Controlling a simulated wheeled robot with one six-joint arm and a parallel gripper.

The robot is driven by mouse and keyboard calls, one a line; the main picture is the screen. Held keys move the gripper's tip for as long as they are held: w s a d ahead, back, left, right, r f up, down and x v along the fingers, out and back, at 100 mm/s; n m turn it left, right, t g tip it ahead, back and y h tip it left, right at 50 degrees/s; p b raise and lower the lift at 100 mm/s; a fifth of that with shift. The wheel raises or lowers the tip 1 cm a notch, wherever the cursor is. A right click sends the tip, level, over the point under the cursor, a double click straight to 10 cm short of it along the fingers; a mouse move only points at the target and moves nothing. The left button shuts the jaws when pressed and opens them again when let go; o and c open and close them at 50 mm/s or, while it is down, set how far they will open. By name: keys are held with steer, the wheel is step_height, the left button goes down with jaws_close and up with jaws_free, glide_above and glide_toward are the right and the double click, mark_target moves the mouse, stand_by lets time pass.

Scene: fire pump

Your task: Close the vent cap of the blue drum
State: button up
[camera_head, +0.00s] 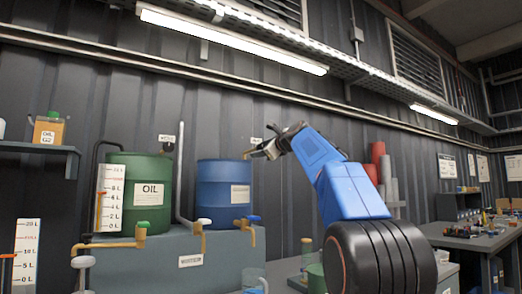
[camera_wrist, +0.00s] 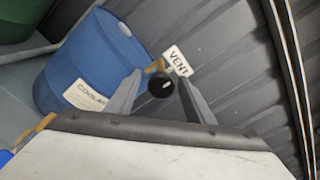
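The blue drum (camera_head: 222,180) stands on the grey-green bench, with a white label on its side. It also fills the upper left of the wrist view (camera_wrist: 72,62), with a "COOLANT"-like label. In the wrist view a round black knob (camera_wrist: 160,86), apparently the vent cap, sits at the end of a brass pipe beside the drum top. My gripper (camera_head: 256,152) is just right of the drum's top edge. In the wrist view its two fingers (camera_wrist: 159,82) are spread on either side of the knob, with small gaps showing. The knob is hidden by my gripper in the head view.
A "VENT" sign (camera_wrist: 177,60) is on the corrugated wall just behind the knob. A green oil drum (camera_head: 150,192) stands left of the blue one, with a grey upright pipe (camera_head: 181,170) between them. Brass taps (camera_head: 246,226) stick out in front.

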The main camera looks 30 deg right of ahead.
steer(key=shift+s, duration=0.15)
steer(key=s, duration=1.7)
steer(key=shift+d, duration=0.3)
steer(key=shift+s, duration=0.1)
steer(key=s+a+f+n+g+y, duration=0.15)
steer(key=s+a+f+n, duration=0.35)
steer(key=f, duration=0.6)
steer(key=s+a+f+n+g, duration=0.1)
steer(key=a+f+n+g, duration=0.2)
steer(key=a+f, duration=0.55)
steer(key=s+a+f+n+g, duration=0.3)
steer(key=a+f+n, duration=0.1)
steer(key=f, duration=0.8)
steer(key=s+a+f+n+g, duration=0.1)
steer(key=s+f+n+g, duration=0.1)
steer(key=s+f+n, duration=0.3)
steer(key=s+a+f+n+g+h, duration=0.1)
steer(key=s+f+n, duration=0.4)
steer(key=s+f, duration=0.5)
steer(key=s+a+f+n+g+h, duration=0.1)
steer(key=s+f, duration=0.7)
steer(key=f, duration=1.2)
steer(key=a+n+g, duration=0.1)
steer(key=a+n, duration=0.1)
steer(key=n, duration=0.1)
steer(key=shift+s+n+g, duration=0.35)
steer(key=shift+n, duration=0.05)
